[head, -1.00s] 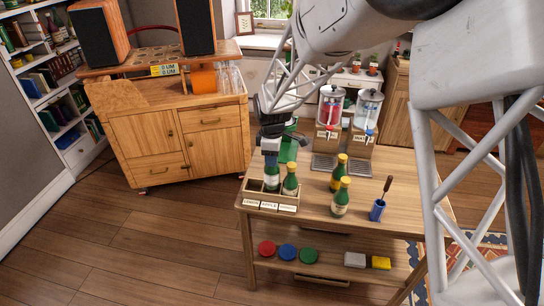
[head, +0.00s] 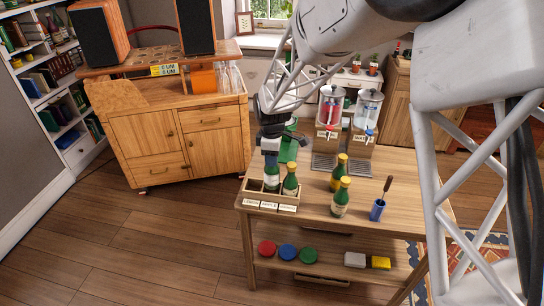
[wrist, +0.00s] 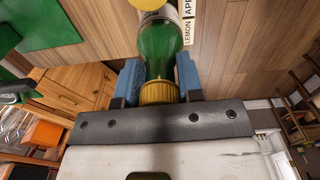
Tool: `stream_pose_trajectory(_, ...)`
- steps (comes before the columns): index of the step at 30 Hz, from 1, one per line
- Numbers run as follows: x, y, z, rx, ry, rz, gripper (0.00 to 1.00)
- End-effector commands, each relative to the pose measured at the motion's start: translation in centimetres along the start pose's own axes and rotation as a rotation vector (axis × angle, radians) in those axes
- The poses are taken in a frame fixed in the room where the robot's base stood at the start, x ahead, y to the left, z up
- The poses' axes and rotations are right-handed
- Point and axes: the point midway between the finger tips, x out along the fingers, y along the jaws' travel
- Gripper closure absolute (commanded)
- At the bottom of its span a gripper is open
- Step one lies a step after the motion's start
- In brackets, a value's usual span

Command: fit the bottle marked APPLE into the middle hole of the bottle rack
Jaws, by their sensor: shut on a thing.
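My gripper (head: 271,158) points down over the bottle rack (head: 247,204) at the table's front left corner. Its blue fingers (wrist: 158,82) are shut on the neck of a green bottle (head: 271,182), just below its yellow cap in the wrist view (wrist: 158,93). The held bottle is upright at the middle of the rack, and its lower end is hidden behind the rack's front. I cannot tell whether it is fully seated, nor read its label. Another green bottle (head: 290,183) stands in the right hole. The left hole looks empty. The rack's labels (wrist: 188,22) include LEMON and APPLE.
Two more green bottles, one behind (head: 337,175) and one in front (head: 341,200), stand right of the rack. A blue cup with a brown-handled tool (head: 378,208) is farther right. Two drink dispensers (head: 330,125) (head: 362,128) stand at the back. A green object (head: 289,147) is behind my gripper.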

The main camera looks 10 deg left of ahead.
Motion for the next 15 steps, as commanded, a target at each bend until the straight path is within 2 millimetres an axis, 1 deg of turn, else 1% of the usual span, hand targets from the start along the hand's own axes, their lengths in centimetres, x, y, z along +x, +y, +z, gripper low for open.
stream_pose_trajectory(15,0.33,0.04,-0.02,0.000,0.000,0.001,1.00)
